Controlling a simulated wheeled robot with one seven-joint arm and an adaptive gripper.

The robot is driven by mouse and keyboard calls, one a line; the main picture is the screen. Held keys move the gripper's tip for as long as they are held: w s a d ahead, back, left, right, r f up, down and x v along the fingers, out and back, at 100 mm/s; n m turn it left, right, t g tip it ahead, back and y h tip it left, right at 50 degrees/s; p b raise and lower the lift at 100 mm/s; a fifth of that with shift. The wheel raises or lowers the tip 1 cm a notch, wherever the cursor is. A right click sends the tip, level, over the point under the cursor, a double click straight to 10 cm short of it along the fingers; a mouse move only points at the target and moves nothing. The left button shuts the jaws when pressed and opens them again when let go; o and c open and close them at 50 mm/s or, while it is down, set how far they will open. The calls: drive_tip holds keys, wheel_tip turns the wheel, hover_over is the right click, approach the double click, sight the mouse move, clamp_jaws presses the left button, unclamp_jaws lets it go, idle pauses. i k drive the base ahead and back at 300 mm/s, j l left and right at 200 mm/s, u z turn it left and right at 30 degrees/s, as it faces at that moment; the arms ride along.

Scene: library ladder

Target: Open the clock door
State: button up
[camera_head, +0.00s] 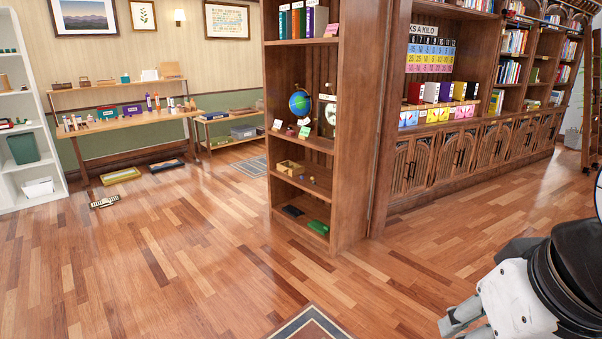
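A small round white-faced object (331,114) stands on the middle shelf of the wooden bookcase end, right of a blue-green globe (300,103). It may be the clock, but it is too small to be sure, and I cannot make out a door on it. My gripper (462,318) shows at the lower right, above the floor and far in front of the bookcase. Its fingers are partly cut off by the bottom edge, so I cannot tell whether they are open. It touches nothing that I can see.
The wooden bookcase (352,180) stands ahead, with a row of low cabinets (430,162) to its right. A long table (130,122) with small items stands at the back left, beside a white shelf unit (28,190). A rug (310,326) lies in front. The wood floor between is open.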

sight(315, 119)
drive_tip(key=i, duration=3.2)
drive_tip(key=i+u, duration=0.15)
drive_tip(key=i, duration=0.55)
drive_tip(key=i+l, duration=0.2)
drive_tip(key=i, duration=0.45)
drive_tip(key=i+j+u, duration=0.05)
